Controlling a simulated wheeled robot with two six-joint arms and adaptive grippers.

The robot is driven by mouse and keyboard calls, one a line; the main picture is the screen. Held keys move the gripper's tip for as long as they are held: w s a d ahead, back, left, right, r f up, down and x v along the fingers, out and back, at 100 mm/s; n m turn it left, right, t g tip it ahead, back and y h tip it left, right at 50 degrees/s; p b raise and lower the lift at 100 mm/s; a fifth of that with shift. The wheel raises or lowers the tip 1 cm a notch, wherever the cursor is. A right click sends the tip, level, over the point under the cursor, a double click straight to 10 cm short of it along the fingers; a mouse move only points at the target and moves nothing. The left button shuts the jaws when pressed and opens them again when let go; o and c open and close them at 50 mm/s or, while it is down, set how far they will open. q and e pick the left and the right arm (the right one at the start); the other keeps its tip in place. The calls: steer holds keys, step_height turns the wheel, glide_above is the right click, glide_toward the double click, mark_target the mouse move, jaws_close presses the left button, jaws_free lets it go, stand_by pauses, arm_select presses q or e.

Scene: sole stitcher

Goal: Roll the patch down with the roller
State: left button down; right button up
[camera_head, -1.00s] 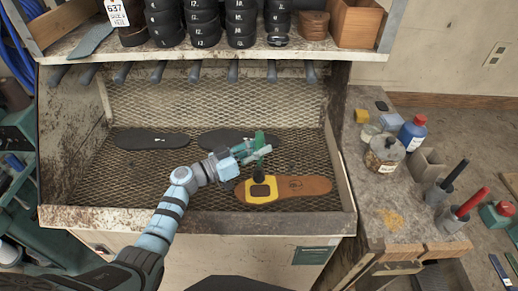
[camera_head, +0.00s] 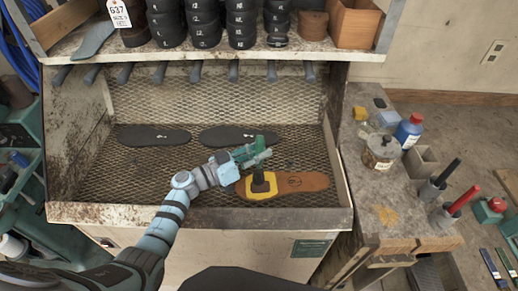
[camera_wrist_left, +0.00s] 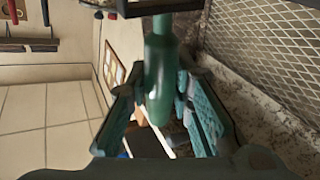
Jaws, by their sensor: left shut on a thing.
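The roller has a green handle (camera_head: 261,144) and a dark head (camera_head: 259,180). My left gripper (camera_head: 250,154) is shut on the handle and holds the roller roughly upright. The handle also fills the middle of the left wrist view (camera_wrist_left: 159,75), between the fingers. The brown sole (camera_head: 305,182) lies flat on the mesh, with a yellow area (camera_head: 263,198) at its left part. The roller's head is over this yellow area and hides most of the dark patch there. I cannot tell whether it presses on it. My right gripper is not in view.
Two dark soles (camera_head: 154,135) lie farther back on the mesh bench (camera_head: 130,175). A shelf (camera_head: 230,50) with stacked heels stands above. On the side bench at the right are a jar (camera_head: 381,153), a blue bottle (camera_head: 408,132) and tools in holders. The mesh left of the arm is clear.

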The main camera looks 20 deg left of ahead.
mark_target(260, 142)
arm_select(q)
steer(key=shift+f, duration=0.1)
steer(key=shift+w+a, duration=0.15)
steer(key=shift+w, duration=0.4)
step_height(260, 142, up, 3)
steer(key=p, duration=0.3)
step_height(260, 142, up, 3)
steer(key=shift+f+p, duration=0.1)
steer(key=shift+p, duration=0.6)
steer(key=shift+r, duration=0.75)
